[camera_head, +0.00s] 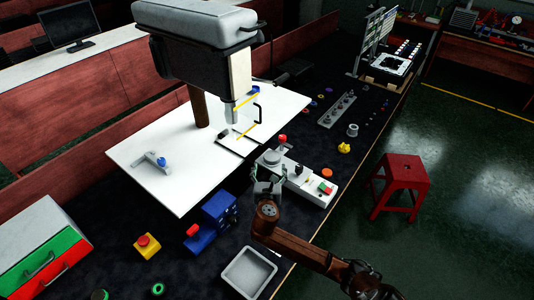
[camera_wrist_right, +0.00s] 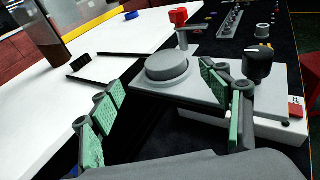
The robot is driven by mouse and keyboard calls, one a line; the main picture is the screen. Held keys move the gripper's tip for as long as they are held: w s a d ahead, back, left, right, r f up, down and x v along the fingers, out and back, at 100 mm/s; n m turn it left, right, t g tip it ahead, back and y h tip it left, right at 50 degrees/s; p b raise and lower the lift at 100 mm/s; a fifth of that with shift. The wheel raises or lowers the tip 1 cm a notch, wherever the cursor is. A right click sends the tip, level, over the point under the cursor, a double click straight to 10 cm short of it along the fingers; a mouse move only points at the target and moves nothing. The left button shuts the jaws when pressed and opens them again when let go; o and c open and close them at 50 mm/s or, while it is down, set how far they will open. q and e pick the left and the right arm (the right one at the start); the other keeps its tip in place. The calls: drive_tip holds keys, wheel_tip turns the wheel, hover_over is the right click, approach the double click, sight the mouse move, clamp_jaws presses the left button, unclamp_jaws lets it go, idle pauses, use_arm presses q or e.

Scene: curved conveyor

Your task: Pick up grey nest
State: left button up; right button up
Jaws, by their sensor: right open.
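I cannot tell for sure which thing is the grey nest. A grey block with a round grey top (camera_wrist_right: 167,66) shows beyond my right gripper's fingers in the wrist view; in the head view my gripper partly hides this area. My right gripper (camera_head: 267,178) is at the near left end of a white control box (camera_head: 311,184). In the wrist view the green-padded fingers of this gripper (camera_wrist_right: 165,95) are spread wide, with nothing held between them. A small grey cylinder (camera_head: 352,131) stands farther back on the dark table. My left gripper is not in view.
A red-topped lever (camera_wrist_right: 178,17) and a black knob (camera_wrist_right: 258,62) stand close to the gripper. A blue machine (camera_head: 219,210), a yellow box with a red button (camera_head: 147,246) and a grey square tray (camera_head: 232,280) are nearby. A red stool (camera_head: 403,174) stands on the floor.

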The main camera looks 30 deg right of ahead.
sight(272, 159)
drive_tip(key=shift+w+d, duration=0.25)
drive_tip(key=shift+w, duration=0.15)
drive_tip(key=shift+w+d+f, duration=0.2)
drive_tip(key=shift+w+d, duration=0.2)
drive_tip(key=shift+d, duration=0.1)
drive_tip(key=shift+w+d+f, duration=0.2)
drive_tip(key=shift+w+d, duration=0.2)
drive_tip(key=shift+d, duration=0.05)
drive_tip(key=b+x, duration=0.1)
drive_tip(key=x, duration=0.1)
drive_tip(key=shift+w+d+f, duration=0.2)
drive_tip(key=shift+f, duration=0.05)
drive_tip(key=shift+w+d+f, duration=0.1)
drive_tip(key=shift+w+d, duration=0.25)
drive_tip(key=shift+w, duration=0.25)
drive_tip(key=c, duration=1.3)
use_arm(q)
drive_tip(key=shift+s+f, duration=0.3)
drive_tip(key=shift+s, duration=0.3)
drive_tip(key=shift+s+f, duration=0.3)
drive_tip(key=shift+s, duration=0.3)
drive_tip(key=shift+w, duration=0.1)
